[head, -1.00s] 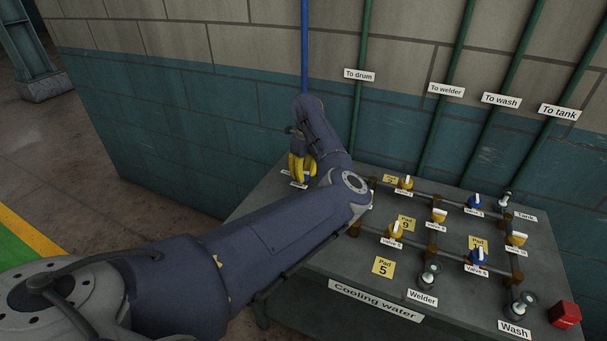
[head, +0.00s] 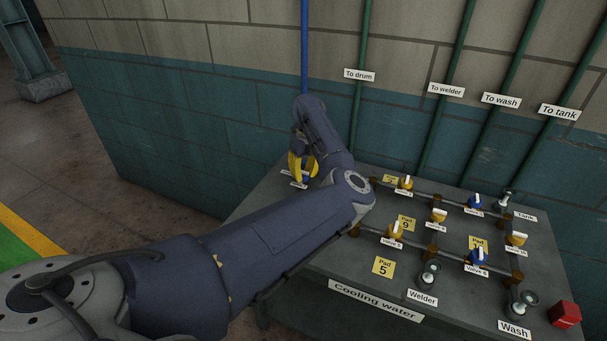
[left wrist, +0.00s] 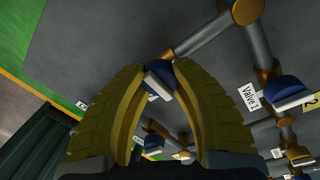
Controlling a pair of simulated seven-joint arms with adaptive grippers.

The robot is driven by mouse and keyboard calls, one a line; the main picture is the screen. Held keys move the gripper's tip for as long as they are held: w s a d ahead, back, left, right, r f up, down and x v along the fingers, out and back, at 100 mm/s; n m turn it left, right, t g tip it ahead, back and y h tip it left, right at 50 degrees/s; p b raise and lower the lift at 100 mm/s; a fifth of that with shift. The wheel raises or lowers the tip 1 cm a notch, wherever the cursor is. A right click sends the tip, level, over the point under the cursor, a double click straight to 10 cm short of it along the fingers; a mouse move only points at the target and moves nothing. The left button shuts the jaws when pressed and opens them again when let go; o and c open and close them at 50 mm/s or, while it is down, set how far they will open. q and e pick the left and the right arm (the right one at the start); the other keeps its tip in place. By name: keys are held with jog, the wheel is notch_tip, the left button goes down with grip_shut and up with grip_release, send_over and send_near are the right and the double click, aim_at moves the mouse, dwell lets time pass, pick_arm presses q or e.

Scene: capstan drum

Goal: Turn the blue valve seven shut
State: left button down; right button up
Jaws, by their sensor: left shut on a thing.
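My left gripper (head: 302,168) has yellow fingers and is at the far left end of the bench. In the left wrist view the two fingers (left wrist: 160,76) are shut around a blue valve (left wrist: 157,70) with a white handle (left wrist: 159,90). I cannot read this valve's number; its label (head: 294,180) is partly hidden in the head view. Other blue valves with white handles stand at the right, one at the back (head: 475,201) and one in front (head: 478,256). My right gripper is not in view.
The grey bench (head: 340,268) carries brown-jointed pipes, several yellow valves (head: 395,230), yellow pad tags (head: 383,267) and a red box (head: 565,314) at the right corner. A blue pipe (head: 304,50) and several green pipes (head: 360,100) run up the wall behind.

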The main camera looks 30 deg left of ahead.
pick_arm(q)
jog(key=c, duration=0.9)
grip_release()
jog(key=shift+r, duration=0.1)
notch_tip(320, 180, up, 12)
jog(key=shift+w+d, duration=0.2)
jog(key=shift+w, duration=0.25)
